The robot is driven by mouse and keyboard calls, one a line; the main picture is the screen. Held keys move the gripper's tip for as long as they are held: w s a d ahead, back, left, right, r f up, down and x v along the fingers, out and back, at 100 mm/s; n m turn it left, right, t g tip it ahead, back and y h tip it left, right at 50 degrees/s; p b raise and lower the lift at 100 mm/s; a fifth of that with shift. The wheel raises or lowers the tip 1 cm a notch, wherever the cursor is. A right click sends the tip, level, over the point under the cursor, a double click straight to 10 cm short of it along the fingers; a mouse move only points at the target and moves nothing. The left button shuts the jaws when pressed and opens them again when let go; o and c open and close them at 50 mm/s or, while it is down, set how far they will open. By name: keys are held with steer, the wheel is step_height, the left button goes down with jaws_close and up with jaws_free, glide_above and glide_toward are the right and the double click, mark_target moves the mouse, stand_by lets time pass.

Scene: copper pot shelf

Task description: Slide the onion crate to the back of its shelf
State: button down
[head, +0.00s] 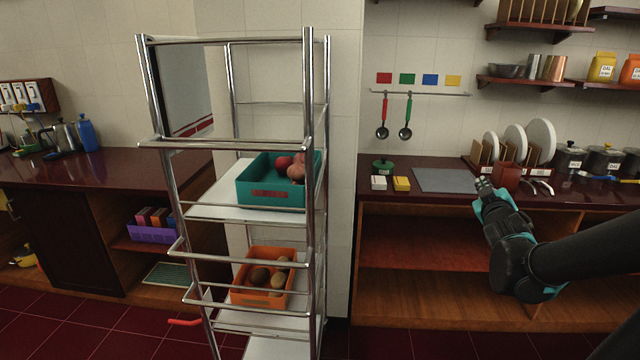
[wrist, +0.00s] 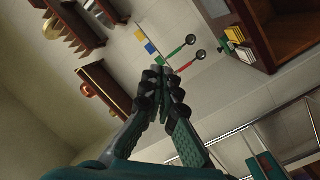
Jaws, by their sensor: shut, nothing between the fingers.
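The teal crate (head: 270,196) with a red label holds several reddish round onions (head: 297,172). It sits upright on the upper white shelf (head: 215,205) of a chrome rack. Bare shelf shows to its left, and its right end is near the rack's right posts. Part of it seems to show at the lower right of the wrist view (wrist: 264,166). My gripper (head: 484,185) is well to the right of the rack, above the counter, apart from the crate. In the wrist view its fingers (wrist: 163,70) meet with nothing between them.
An orange crate (head: 262,291) of potatoes sits on the shelf below. Chrome rails (head: 235,140) cross the rack's near side. The right counter (head: 440,205) carries a grey mat, a green pot and plates in a rack. Red tiled floor (head: 440,343) shows in front.

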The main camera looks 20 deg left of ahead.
steer(key=s+a+r+n+g+y, duration=0.15)
steer(key=a+r+n+y, duration=0.25)
steer(key=a+n+y, duration=0.45)
steer(key=a+r+n+g+y, duration=0.2)
steer(key=a+r+n+y, duration=0.2)
steer(key=a+n+y, duration=0.45)
steer(key=s+a+f+n+g, duration=0.8)
steer(key=s+a+n+g, duration=0.4)
steer(key=g, duration=0.6)
steer(key=a, duration=1.2)
steer(key=shift+w+a+n, duration=0.15)
steer(key=shift+w+n, duration=0.1)
steer(key=shift+n, duration=0.05)
